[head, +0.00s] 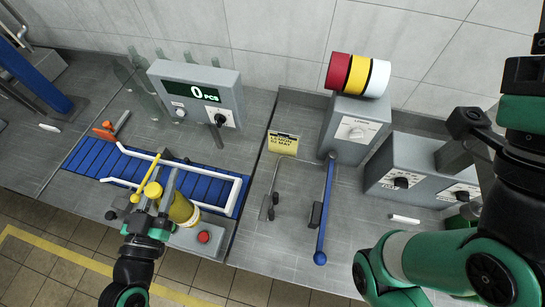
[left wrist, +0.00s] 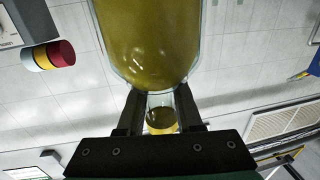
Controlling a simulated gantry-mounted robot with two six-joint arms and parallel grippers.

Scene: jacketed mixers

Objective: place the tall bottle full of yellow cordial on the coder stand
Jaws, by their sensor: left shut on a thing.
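The tall bottle of yellow cordial (head: 183,207) is tilted in my left gripper (head: 158,212), above the front of the blue conveyor in the head view. In the left wrist view its full, rounded body (left wrist: 150,45) fills the top middle. My left gripper (left wrist: 160,122) is shut on its narrower part, with clear glass and some yellow showing between the fingers. The yellow date sign (head: 283,143) stands on the grey bench near a dark upright rod. No coder stand can be told for sure.
The blue conveyor (head: 95,155) has white guide rails (head: 225,193) and a red button box (head: 203,237) in front. A counter (head: 197,92) stands behind it. A blue lever (head: 325,215) and grey box with coloured rolls (head: 357,130) stand right. The bench front between (head: 280,245) is bare.

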